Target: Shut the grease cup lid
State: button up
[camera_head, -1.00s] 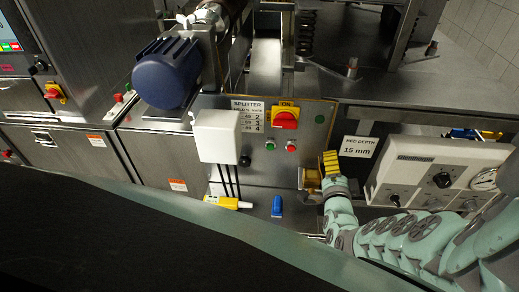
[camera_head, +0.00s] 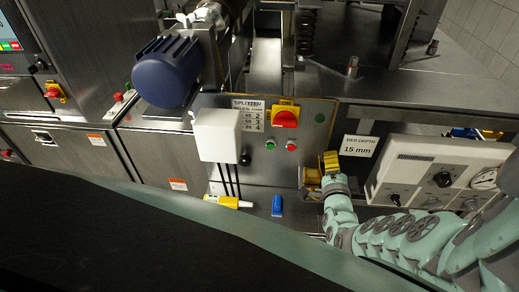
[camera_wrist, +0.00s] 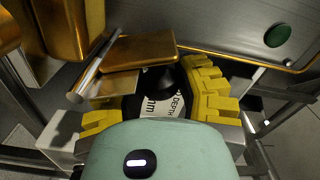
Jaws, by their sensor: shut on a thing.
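The brass grease cup (camera_head: 312,178) is mounted low on the splitter panel, just left of my gripper (camera_head: 330,162) in the head view. In the wrist view its brass body (camera_wrist: 68,25) is at the upper left. A flat brass lid plate (camera_wrist: 140,48) sticks out beside a silver pin. My yellow-fingered gripper (camera_wrist: 160,105) appears shut on the lid, with the plate's edge reaching between its fingers. The exact contact is partly hidden. I cannot tell the lid's exact angle.
The splitter panel has a red and yellow switch (camera_head: 286,117) and a white box (camera_head: 217,135) with cables. A bed depth label (camera_head: 359,146) and a control box (camera_head: 436,174) are right of my gripper. A blue object (camera_head: 277,206) is below left.

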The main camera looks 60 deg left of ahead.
grip_shut()
jog(key=shift+a, duration=0.1)
jog(key=n, duration=0.2)
jog(key=s, duration=0.1)
jog(key=shift+a+r+n+p, duration=0.25)
jog(key=shift+a+n+p, duration=0.05)
jog(key=shift+a+n, duration=0.1)
jog(key=n, duration=0.2)
jog(key=s+a+n, duration=0.1)
jog(key=n, duration=0.1)
jog(key=shift+s, duration=0.15)
jog(key=n+b, duration=0.1)
jog(key=n, duration=0.1)
jog(key=s+a+f+n+b, duration=0.1)
jog(key=n, duration=0.1)
jog(key=shift+s+a, duration=0.1)
jog(key=shift+s, duration=0.1)
jog(key=shift+s+a+f+n+b, duration=0.15)
jog(key=shift+s+a+n+b, duration=0.05)
jog(key=shift+n+b, duration=0.55)
jog(key=shift+s+a+f+n+b, duration=0.2)
jog(key=shift+n+b, duration=0.4)
jog(key=shift+n, duration=0.25)
jog(key=shift+r, duration=0.1)
